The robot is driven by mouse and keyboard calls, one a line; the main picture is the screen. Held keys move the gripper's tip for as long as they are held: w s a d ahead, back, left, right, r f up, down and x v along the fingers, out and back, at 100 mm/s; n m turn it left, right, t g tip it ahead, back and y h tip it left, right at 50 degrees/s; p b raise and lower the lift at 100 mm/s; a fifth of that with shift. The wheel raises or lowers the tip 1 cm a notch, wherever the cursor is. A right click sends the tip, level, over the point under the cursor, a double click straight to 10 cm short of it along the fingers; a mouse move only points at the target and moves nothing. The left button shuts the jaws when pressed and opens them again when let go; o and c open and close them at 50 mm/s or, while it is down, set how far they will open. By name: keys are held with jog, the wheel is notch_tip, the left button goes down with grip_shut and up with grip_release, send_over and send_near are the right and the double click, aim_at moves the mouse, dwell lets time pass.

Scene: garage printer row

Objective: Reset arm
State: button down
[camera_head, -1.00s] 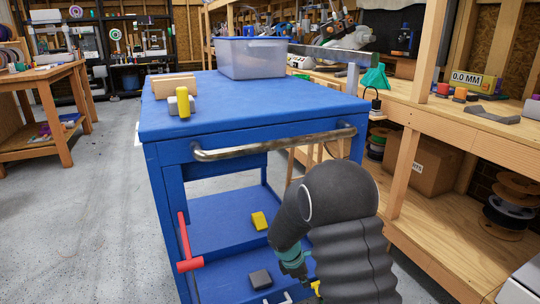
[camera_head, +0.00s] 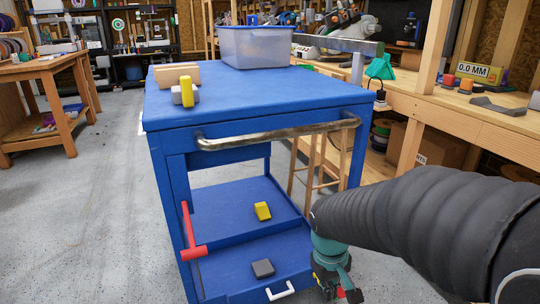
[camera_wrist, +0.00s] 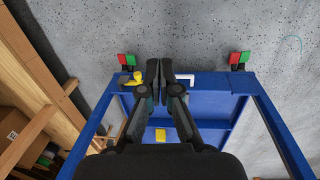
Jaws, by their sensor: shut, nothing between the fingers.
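My gripper (camera_wrist: 160,68) is shut and empty in the wrist view, its two dark fingers together over the front edge of a blue cart. In the head view my gripper (camera_head: 342,290) hangs low at the cart's right front corner, partly cut off by the frame's bottom edge. My arm comes in from the right in a black ribbed sleeve. The blue cart (camera_head: 240,105) stands ahead with a top deck, a metal handle (camera_head: 280,133) and a lower shelf (camera_head: 225,218).
On the cart top are a clear bin (camera_head: 262,48), a wooden block (camera_head: 177,75) and a grey-yellow piece (camera_head: 185,93). A yellow block (camera_head: 262,211) and a dark block (camera_head: 263,268) lie low in the cart. A red lever (camera_head: 190,235) is on its left. A workbench (camera_head: 450,110) runs along the right. Floor is clear at left.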

jog(key=s+d+r+m+t+y, duration=0.1)
jog(key=s+r+t, duration=0.4)
jog(key=s+r, duration=0.6)
jog(key=shift+d+r+m, duration=0.6)
jog(key=shift+r+m, duration=0.2)
jog(key=shift+m, duration=0.6)
